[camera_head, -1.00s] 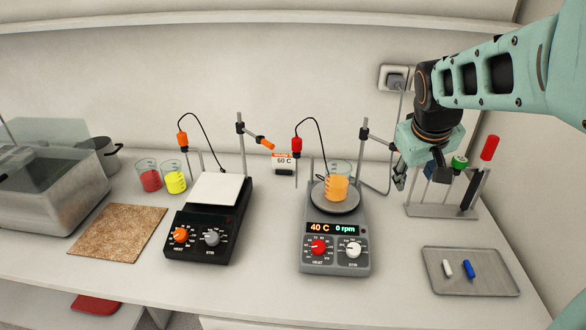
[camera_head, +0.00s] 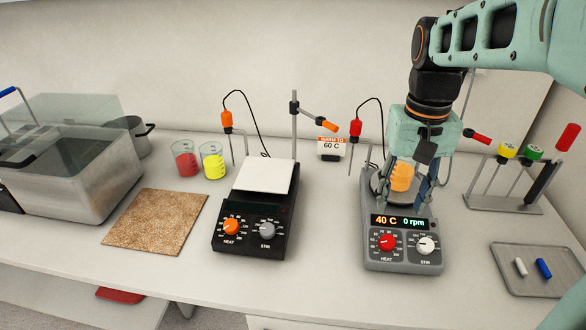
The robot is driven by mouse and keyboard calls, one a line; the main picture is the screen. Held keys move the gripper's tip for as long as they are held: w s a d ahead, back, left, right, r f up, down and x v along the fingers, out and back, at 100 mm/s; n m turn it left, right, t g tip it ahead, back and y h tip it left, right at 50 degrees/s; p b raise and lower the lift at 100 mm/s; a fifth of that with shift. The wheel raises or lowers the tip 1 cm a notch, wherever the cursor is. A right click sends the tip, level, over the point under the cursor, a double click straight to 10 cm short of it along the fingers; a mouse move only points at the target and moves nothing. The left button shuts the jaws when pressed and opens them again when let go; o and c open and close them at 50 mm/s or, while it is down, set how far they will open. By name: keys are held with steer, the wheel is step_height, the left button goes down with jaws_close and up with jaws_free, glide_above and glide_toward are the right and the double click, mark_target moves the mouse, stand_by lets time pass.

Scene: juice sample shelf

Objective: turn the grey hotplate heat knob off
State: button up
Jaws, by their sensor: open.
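The grey hotplate (camera_head: 404,262) stands on the bench right of centre, its display reading 40 C and 0 rpm. Its red heat knob (camera_head: 387,242) is on the front panel at the left, and the white stir knob (camera_head: 426,245) is at the right. A beaker of orange liquid (camera_head: 401,178) sits on its round plate, partly hidden by my gripper. My gripper (camera_head: 408,204) points down over the hotplate, fingers spread on either side of the beaker in the picture. It is open. I cannot tell whether the fingers touch the beaker.
A black hotplate (camera_head: 250,240) with an orange knob stands to the left. Red (camera_head: 186,160) and yellow (camera_head: 212,161) beakers, a cork mat (camera_head: 155,222) and a metal bath (camera_head: 75,190) are further left. A tray (camera_head: 515,283) with two small bars lies right. The front bench strip is clear.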

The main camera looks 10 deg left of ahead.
mark_target(389, 241)
step_height(389, 241, down, 11)
steer(key=shift+b, duration=0.5)
steer(key=shift+c, duration=0.3)
jaws_close()
steer(key=shift+s+n+h, duration=0.1)
steer(key=shift+n+h, duration=0.7)
steer(key=shift+n, duration=2)
